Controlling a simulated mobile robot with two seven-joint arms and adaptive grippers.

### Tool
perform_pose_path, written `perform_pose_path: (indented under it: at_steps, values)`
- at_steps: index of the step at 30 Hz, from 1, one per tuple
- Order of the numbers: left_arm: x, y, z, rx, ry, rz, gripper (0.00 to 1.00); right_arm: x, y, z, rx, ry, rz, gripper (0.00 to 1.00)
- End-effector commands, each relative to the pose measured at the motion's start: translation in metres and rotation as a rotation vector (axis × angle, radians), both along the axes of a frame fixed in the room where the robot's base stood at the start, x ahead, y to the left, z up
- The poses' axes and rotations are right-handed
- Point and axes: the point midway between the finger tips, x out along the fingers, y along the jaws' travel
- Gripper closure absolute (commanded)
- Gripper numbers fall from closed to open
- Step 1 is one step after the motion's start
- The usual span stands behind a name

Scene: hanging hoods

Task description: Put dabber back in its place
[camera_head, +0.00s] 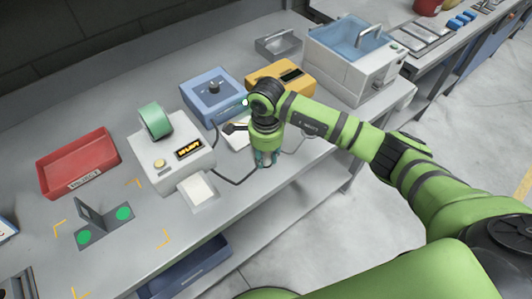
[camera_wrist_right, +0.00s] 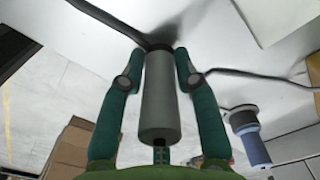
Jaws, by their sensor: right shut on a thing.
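My right gripper (camera_head: 265,160) points down at the front edge of the bench, right of the white label machine. In the wrist view my right gripper (camera_wrist_right: 158,75) has its two teal fingers shut on a grey tapered cylinder (camera_wrist_right: 162,100), which looks like the dabber. The cylinder lies lengthwise between the fingers; its far end is dark and hard to make out. In the head view it is mostly hidden by the gripper and wrist. I cannot make out the dabber's place for certain. My left gripper is not in view.
A white machine with a green roll (camera_head: 155,120), a blue box with a knob (camera_head: 213,95), a yellow box (camera_head: 285,75) and a white tank unit (camera_head: 352,65) stand along the bench. Dark cables run near the gripper. A red tray (camera_head: 78,162) lies left.

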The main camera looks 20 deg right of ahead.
Motion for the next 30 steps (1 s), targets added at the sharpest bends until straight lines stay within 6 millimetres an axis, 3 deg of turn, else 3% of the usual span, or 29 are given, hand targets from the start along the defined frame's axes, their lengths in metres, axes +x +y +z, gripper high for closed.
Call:
perform_pose_path:
  at_steps: [7, 8, 9, 23, 30]
  values:
    - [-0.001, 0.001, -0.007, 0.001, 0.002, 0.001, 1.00, 0.000, 0.000, -0.005, -0.001, -0.001, -0.001, 0.89]
    - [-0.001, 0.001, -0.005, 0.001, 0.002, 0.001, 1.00, 0.000, 0.000, -0.003, -0.001, -0.001, -0.001, 0.56]
    - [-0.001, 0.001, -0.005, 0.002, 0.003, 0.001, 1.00, 0.000, 0.000, -0.003, -0.001, -0.001, -0.001, 0.45]
    - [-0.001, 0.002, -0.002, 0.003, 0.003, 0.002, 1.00, 0.001, 0.000, 0.004, 0.001, -0.003, 0.000, 0.45]
    - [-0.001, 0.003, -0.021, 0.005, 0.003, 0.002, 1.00, 0.002, -0.001, 0.050, -0.001, -0.009, 0.001, 0.45]
